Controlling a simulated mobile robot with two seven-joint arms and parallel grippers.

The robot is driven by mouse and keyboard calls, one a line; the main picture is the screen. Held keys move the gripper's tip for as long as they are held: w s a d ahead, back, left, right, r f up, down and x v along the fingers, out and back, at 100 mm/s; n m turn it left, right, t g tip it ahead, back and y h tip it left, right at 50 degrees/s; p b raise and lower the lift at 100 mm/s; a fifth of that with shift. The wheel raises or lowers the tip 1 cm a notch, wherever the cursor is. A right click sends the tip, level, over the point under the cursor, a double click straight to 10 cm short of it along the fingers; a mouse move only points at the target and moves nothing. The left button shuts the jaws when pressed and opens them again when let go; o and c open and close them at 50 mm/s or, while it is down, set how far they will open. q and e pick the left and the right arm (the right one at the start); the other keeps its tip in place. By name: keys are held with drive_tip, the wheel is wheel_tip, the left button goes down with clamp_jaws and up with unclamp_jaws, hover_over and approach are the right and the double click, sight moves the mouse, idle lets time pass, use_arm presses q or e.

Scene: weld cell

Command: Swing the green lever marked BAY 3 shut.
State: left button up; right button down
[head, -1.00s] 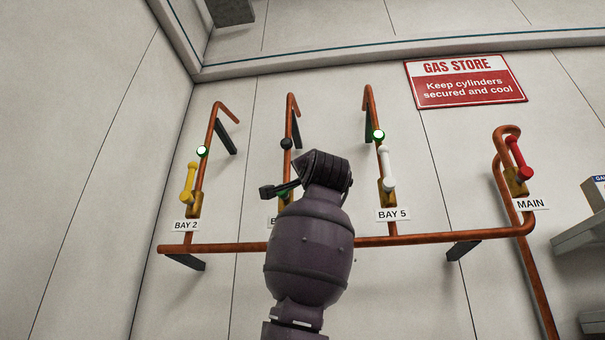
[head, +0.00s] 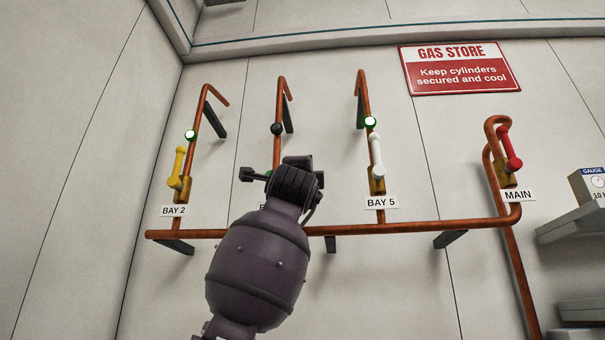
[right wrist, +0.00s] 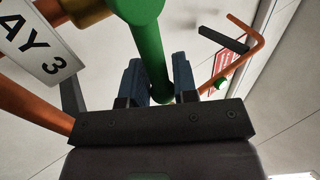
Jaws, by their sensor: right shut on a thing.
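The green lever shows in the right wrist view (right wrist: 150,45) as a thick green bar, beside the tilted white BAY 3 label (right wrist: 38,45). My right gripper (right wrist: 158,92) is shut on the lever near its lower end in that view, one blue finger on each side. In the head view my right gripper (head: 258,175) is at the middle riser pipe, between BAY 2 and BAY 5. There my wrist hides the BAY 3 label and nearly all of the lever, so its angle is unclear. My left gripper is not in view.
The yellow BAY 2 lever (head: 179,165) stands to the left, the white BAY 5 lever (head: 376,155) to the right. The red MAIN lever (head: 509,150) is further right. Lamps at BAY 2 (head: 190,134) and BAY 5 (head: 370,121) glow; the middle one (head: 276,129) is dark.

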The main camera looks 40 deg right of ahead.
drive_tip(key=shift+f, duration=0.1)
drive_tip(key=c, duration=1.1)
unclamp_jaws()
drive_tip(key=shift+s+a+f, duration=0.15)
drive_tip(key=shift+a, duration=0.05)
drive_tip(key=b+v, duration=0.2)
drive_tip(key=v, duration=0.8)
